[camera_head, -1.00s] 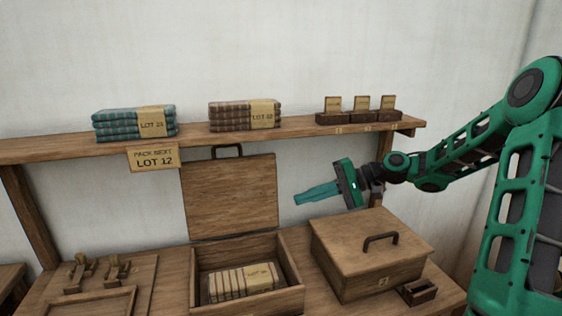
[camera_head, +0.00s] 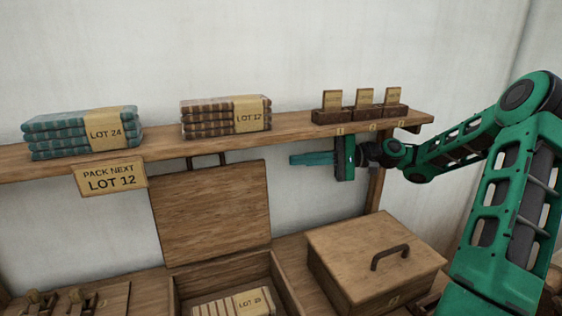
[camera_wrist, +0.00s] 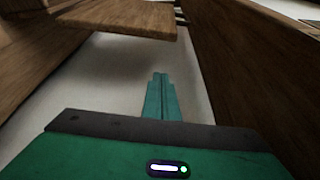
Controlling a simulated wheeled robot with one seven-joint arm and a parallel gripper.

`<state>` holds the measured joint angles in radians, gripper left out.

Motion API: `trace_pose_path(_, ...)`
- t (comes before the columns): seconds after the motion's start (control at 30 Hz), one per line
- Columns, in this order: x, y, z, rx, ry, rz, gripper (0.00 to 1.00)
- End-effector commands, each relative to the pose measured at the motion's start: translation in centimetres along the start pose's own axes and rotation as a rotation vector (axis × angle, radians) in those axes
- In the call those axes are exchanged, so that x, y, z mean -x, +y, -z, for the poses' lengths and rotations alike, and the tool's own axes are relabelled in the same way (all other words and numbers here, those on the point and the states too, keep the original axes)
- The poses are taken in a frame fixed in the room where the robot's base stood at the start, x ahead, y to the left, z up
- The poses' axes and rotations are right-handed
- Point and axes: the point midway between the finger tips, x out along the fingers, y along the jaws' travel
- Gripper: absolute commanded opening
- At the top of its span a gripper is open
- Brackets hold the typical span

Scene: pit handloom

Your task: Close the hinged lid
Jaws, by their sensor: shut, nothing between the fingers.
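The hinged lid (camera_head: 212,212) is a brown wooden panel standing upright, open, at the back of a wooden box (camera_head: 181,287). A dark handle (camera_head: 206,160) is on its top edge. A cloth bundle (camera_head: 235,303) with a paper label lies inside the box. My gripper (camera_head: 292,159) is shut and empty, pointing left, to the right of the lid's top edge and just below the shelf. Its closed teal fingers also show in the wrist view (camera_wrist: 160,85). From these views I cannot tell how far the fingers are in front of or behind the lid.
A shelf (camera_head: 290,140) above holds a LOT 24 stack (camera_head: 75,135), a LOT 12 stack (camera_head: 215,118) and small card boxes (camera_head: 360,115). A sign (camera_head: 110,179) hangs from its edge. A closed handled box (camera_head: 350,240) stands right of the open box.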

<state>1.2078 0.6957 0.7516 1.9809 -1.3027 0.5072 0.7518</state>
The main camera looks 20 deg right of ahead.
Motion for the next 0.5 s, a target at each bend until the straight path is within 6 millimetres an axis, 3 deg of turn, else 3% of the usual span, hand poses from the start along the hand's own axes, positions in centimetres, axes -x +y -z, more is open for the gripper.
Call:
trace_pose_path(0.17, -1.6, 0.1, 0.1, -0.001, 0.006, 0.0, 0.0)
trace_pose_path(0.5, -6.9, 0.0, 0.3, -0.001, 0.012, 0.002, 0.0)
